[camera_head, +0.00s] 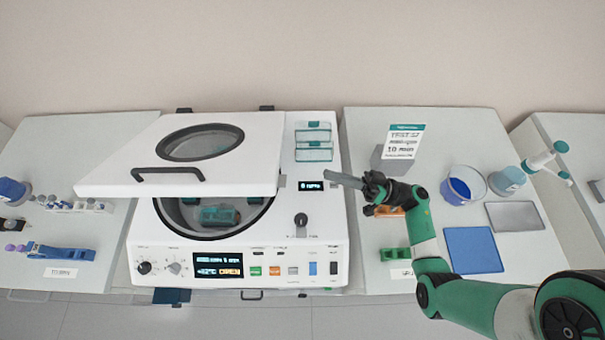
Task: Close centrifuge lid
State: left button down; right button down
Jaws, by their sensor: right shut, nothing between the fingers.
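The white centrifuge (320,215) stands in the middle. Its lid (120,170) is raised and tilted over the back of the round chamber, with an oval window (201,142) and a dark handle (167,172) near its front edge. The chamber's front part shows below the lid, with a teal rotor piece (218,215) inside. The front display (222,263) seems to read OPEN. My right gripper (332,178) is shut and empty, pointing left above the centrifuge's right edge, apart from the lid. My left gripper is not in view.
Teal racks (313,142) sit on the centrifuge's back right. The right bench holds a sign (404,140), a blue container (461,186), a blue mat (473,250) and a grey tray (515,216). A blue pipette-like tool (60,252) and small tubes lie on the left bench.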

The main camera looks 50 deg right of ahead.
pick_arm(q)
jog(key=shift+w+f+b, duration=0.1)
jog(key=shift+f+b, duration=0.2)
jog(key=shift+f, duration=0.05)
pick_arm(e)
jog(key=w+a, duration=0.6)
jog(key=w, duration=0.1)
jog(key=shift+w+a+f, duration=0.1)
jog(key=shift+a+f, duration=0.1)
jog(key=shift+f, duration=0.1)
